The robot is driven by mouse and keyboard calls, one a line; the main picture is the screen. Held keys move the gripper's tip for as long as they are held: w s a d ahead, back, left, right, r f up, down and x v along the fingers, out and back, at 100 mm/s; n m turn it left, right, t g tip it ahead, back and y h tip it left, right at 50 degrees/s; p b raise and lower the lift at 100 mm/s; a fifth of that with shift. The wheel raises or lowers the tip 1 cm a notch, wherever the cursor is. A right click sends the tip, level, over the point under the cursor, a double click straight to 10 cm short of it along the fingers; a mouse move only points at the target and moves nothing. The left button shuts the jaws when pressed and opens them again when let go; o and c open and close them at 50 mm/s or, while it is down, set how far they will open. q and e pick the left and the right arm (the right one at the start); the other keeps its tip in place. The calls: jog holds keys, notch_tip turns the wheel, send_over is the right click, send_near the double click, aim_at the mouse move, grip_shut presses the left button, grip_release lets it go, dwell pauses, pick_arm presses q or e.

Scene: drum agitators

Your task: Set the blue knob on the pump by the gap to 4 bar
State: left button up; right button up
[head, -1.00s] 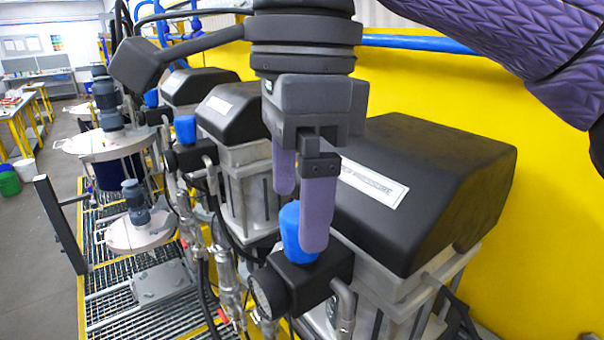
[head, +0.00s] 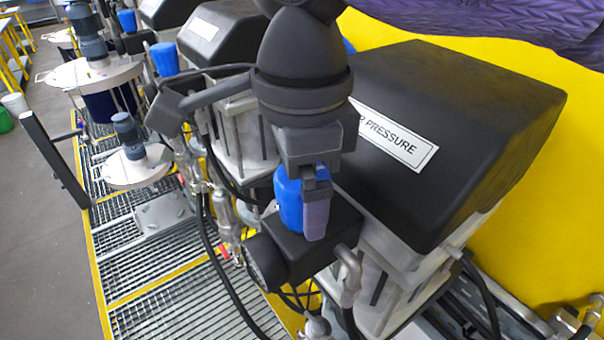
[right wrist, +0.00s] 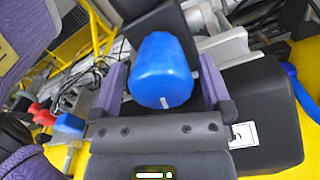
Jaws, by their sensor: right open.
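The blue knob (head: 289,200) stands on a black block (head: 300,248) at the front of the nearest pump (head: 430,135). My right gripper (head: 305,222) comes down over it from above, one finger in front of the knob, the other hidden. In the right wrist view the knob (right wrist: 163,65) sits between the two open fingers of my right gripper (right wrist: 164,75), with small gaps at the sides. A white mark shows on the knob's edge. The gauge (head: 264,263) on the block is edge-on and its reading cannot be made out. My left gripper is not seen.
More pumps with blue knobs, one knob (head: 165,59) showing clearly, stand in a row behind to the left. Hoses and pipes hang below the block. A grated platform (head: 185,305) lies to the left. A yellow wall (head: 565,210) is close behind the pump.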

jog(key=shift+s, duration=0.1)
jog(key=c, duration=1.1)
jog(key=shift+f+n+b, duration=0.1)
jog(key=shift+n+b, duration=0.3)
jog(key=shift+n, duration=0.4)
jog(key=shift+c, duration=0.2)
jog(key=shift+n, duration=0.6)
jog(key=o, duration=1.1)
